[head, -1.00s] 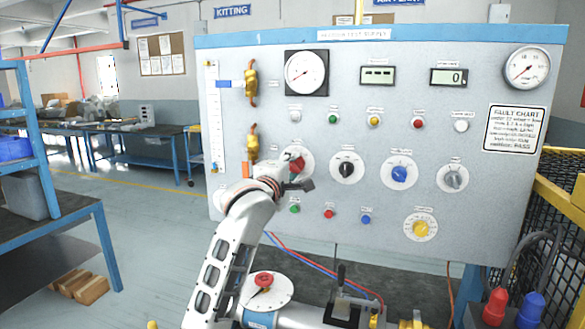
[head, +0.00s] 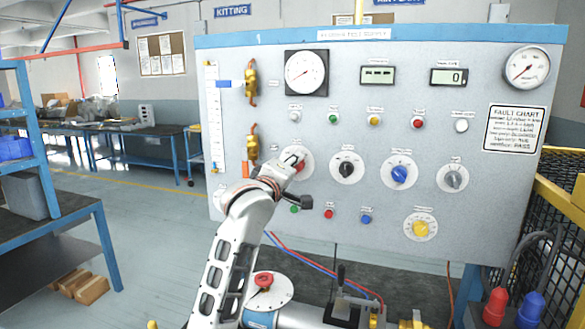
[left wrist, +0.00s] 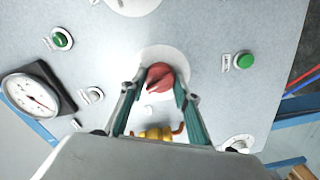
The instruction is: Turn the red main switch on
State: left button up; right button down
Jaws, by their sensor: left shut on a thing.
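The red main switch (head: 300,167) is a red knob on a round white plate, at the left of the top row of knobs on the grey panel. My left gripper (head: 296,161) is at this knob in the head view and partly covers it. In the left wrist view the red knob (left wrist: 160,78) sits between the two fingers of my left gripper (left wrist: 158,90), which is shut on it. The markings on its plate are too small or covered to read, so I cannot tell its setting. My right gripper is not in view.
Beside the switch are a black knob (head: 346,168), a blue knob (head: 399,174) and a grey knob (head: 453,179). A green button (head: 294,209) lies just below my wrist. Yellow-orange fittings (head: 252,143) stick out up-left. A yellow railing (head: 566,200) stands at right.

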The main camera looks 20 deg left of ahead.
pick_arm(q)
jog(key=shift+m, duration=6.3)
jog(key=o, duration=1.1)
jog(key=s, duration=1.2)
jog(key=shift+a, duration=0.2)
